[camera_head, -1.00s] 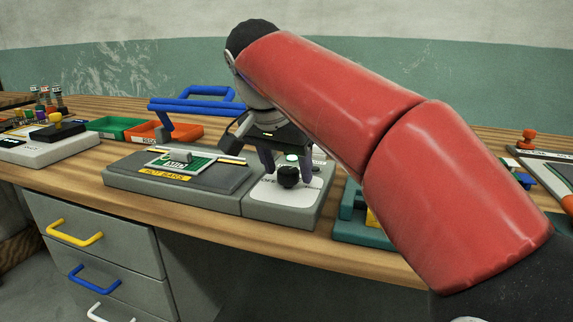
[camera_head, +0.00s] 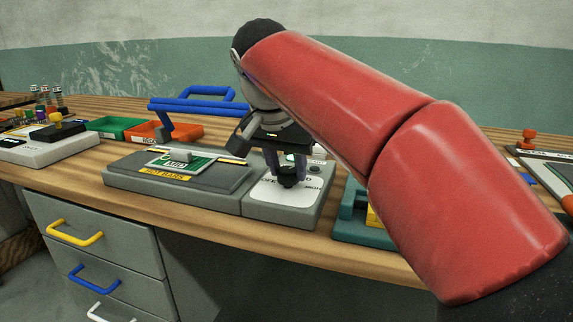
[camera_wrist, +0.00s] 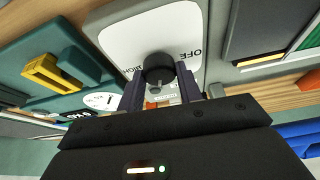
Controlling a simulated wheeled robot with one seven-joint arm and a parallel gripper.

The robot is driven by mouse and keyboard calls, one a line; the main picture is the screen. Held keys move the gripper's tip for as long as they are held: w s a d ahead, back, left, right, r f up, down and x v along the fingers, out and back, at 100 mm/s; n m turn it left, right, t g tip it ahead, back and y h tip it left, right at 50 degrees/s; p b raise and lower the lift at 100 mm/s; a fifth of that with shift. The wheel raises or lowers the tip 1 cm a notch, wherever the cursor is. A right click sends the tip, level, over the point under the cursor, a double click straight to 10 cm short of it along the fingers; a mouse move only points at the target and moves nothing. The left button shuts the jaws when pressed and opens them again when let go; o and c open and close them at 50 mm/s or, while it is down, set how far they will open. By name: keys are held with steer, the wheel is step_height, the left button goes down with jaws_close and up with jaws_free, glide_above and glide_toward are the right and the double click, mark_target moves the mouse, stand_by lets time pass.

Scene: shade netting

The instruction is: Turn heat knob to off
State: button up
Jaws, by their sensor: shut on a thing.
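The black heat knob (camera_head: 287,181) stands on the white-faced control panel (camera_head: 268,198) at the right end of the grey hot bars unit. In the wrist view the round black knob (camera_wrist: 158,68) sits between the dark fingers of my gripper (camera_wrist: 160,88). The white plate around it carries the printed words OFF and HIGH. My gripper (camera_head: 286,168) reaches down from above, shut on the knob; its fingers partly cover the knob in the head view. Which way the knob points is not clear.
Left of the knob, a green board (camera_head: 180,160) lies on the dark plate of the hot bars unit. A teal fixture (camera_head: 352,222) with a yellow part stands close at the right. Red-orange (camera_head: 183,132) and green (camera_head: 108,127) trays stand behind at the left.

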steer(key=n+y, duration=0.1)
steer(key=n, duration=0.1)
steer(key=n+y, duration=0.1)
steer(key=n, duration=0.2)
steer(key=shift+d, duration=0.15)
steer(key=n+y, duration=0.1)
steer(key=n, duration=0.3)
steer(key=shift+d+n+y, duration=0.1)
steer(key=shift+n+y, duration=0.2)
steer(key=shift+y, duration=0.1)
steer(key=n+g+y, duration=0.1)
steer(key=n, duration=0.3)
steer(key=shift+w+d+n, duration=0.1)
steer(key=shift+n, duration=0.2)
steer(key=shift+w+d+n+g+y, duration=0.1)
steer(key=shift+n+g+y, duration=0.25)
steer(key=shift+n, duration=0.75)
steer(key=shift+n+g+y, duration=0.25)
steer(key=shift+n+g, duration=0.2)
steer(key=shift+n, duration=0.65)
steer(key=o, duration=1)
